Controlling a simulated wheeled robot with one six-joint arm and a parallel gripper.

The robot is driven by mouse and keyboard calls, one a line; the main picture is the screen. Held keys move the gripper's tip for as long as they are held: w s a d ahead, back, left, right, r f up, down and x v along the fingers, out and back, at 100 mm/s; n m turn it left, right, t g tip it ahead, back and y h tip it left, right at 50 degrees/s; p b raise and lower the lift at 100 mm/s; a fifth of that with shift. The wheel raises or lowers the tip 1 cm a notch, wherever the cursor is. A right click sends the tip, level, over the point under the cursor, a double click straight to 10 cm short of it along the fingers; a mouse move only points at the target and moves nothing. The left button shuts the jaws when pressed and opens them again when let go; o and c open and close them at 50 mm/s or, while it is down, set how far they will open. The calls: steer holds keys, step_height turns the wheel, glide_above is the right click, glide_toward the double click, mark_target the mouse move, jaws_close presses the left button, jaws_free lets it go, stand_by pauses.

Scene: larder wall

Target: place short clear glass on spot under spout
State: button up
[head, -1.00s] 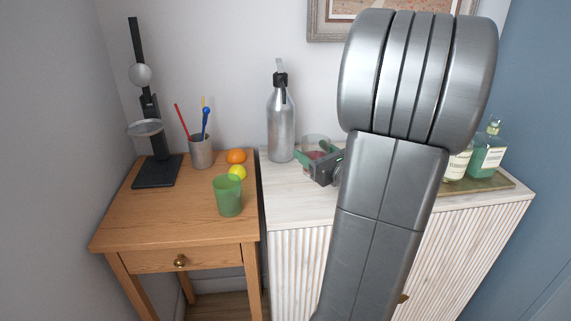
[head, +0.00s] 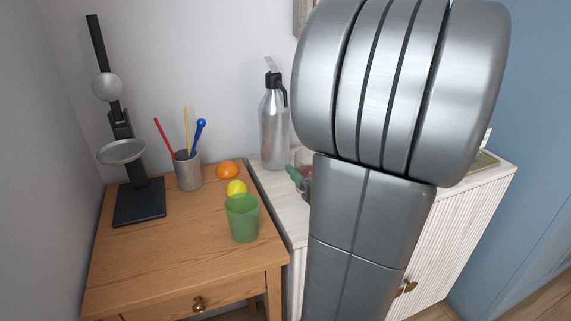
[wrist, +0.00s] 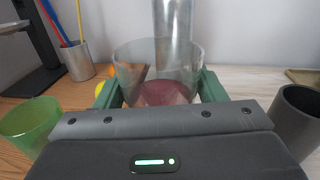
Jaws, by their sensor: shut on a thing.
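The short clear glass (wrist: 158,65) stands upright between the green fingers of my gripper (wrist: 155,88), which is shut on it. A dark red patch shows through its lower part; I cannot tell if it is in the glass or behind it. In the head view, only part of the glass (head: 304,156) and one green finger of my gripper (head: 296,176) show left of my arm, over the white cabinet. A metal siphon bottle (head: 274,130) with a black head stands behind the glass. I cannot make out a marked spot under its spout.
A green tumbler (head: 242,218), yellow fruit (head: 236,188), orange (head: 227,170), cup of coloured sticks (head: 188,171) and black stand with dish (head: 138,202) are on the wooden table (head: 190,245). A dark cup (wrist: 297,118) stands right of my gripper. My arm hides much of the white cabinet (head: 455,222).

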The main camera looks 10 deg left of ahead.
steer(key=x, duration=0.9)
steer(key=w+d+x, duration=0.1)
steer(key=x, duration=0.4)
steer(key=shift+d+p, duration=0.15)
steer(key=shift+p, duration=0.15)
steer(key=shift+f, duration=0.8)
steer(key=shift+f+b, duration=0.55)
steer(key=shift+f, duration=1.8)
steer(key=shift+w+f, duration=0.2)
steer(key=shift+f, duration=0.15)
steer(key=shift+f, duration=0.1)
steer(key=o, duration=1.4)
steer(key=v, duration=1.2)
steer(key=shift+b, duration=0.35)
